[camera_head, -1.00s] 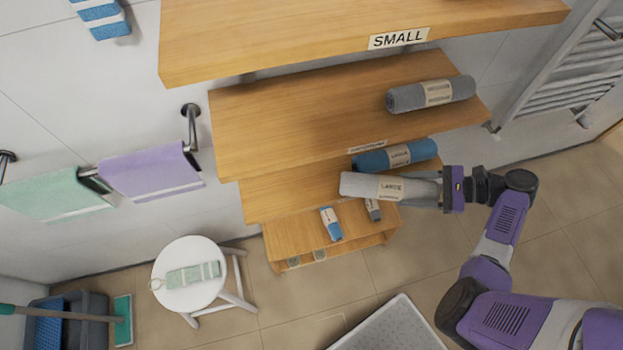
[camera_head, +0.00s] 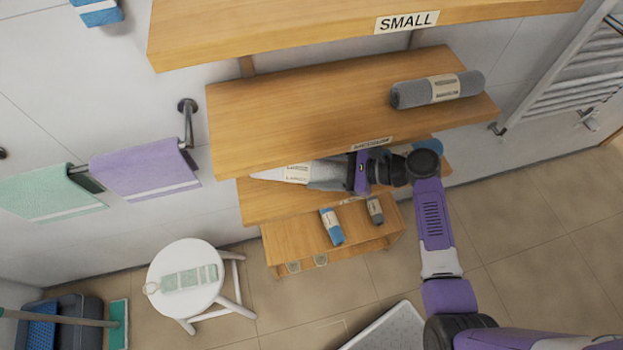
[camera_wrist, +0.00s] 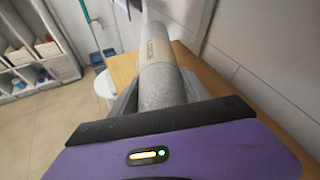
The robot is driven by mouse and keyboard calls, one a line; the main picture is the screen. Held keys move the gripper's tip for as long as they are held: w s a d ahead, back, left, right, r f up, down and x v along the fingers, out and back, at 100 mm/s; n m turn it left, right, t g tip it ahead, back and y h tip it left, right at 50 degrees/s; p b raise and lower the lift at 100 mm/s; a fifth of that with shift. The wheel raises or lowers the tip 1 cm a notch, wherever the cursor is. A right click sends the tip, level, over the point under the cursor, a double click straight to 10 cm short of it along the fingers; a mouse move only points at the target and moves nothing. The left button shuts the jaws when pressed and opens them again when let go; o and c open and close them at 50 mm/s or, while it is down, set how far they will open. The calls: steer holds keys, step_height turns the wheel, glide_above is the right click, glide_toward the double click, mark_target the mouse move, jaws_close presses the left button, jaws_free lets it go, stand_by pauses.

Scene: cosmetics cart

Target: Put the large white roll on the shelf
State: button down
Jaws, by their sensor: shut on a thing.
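The large white roll (camera_head: 296,173), pale with a beige label band, is held level in my gripper (camera_head: 328,173). It lies over the left part of the lower wooden shelf (camera_head: 258,205), under the front of the shelf above; I cannot tell whether it touches the board. The wrist view shows the roll (camera_wrist: 158,62) as grey, between the fingers of my gripper (camera_wrist: 160,92), pointing away along the shelf (camera_wrist: 188,62). A blue roll (camera_head: 428,146) is at the right of that shelf, mostly hidden by my arm.
A grey roll (camera_head: 438,90) lies on the shelf above (camera_head: 290,115). The top shelf (camera_head: 270,35) is labelled SMALL. Small blue (camera_head: 332,226) and grey (camera_head: 375,211) rolls lie on the bottom unit. A white stool (camera_head: 185,300) stands at lower left. Towels hang at left.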

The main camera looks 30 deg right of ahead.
steer(key=shift+w+a, duration=0.75)
steer(key=shift+w, duration=0.05)
step_height(320, 180, down, 4)
steer(key=b, duration=0.5)
steer(key=shift+r, duration=0.2)
steer(key=shift+r, duration=0.1)
steer(key=c, duration=0.5)
jaws_free()
steer(key=shift+s, duration=0.1)
steer(key=v, duration=1.2)
steer(key=shift+d, duration=0.1)
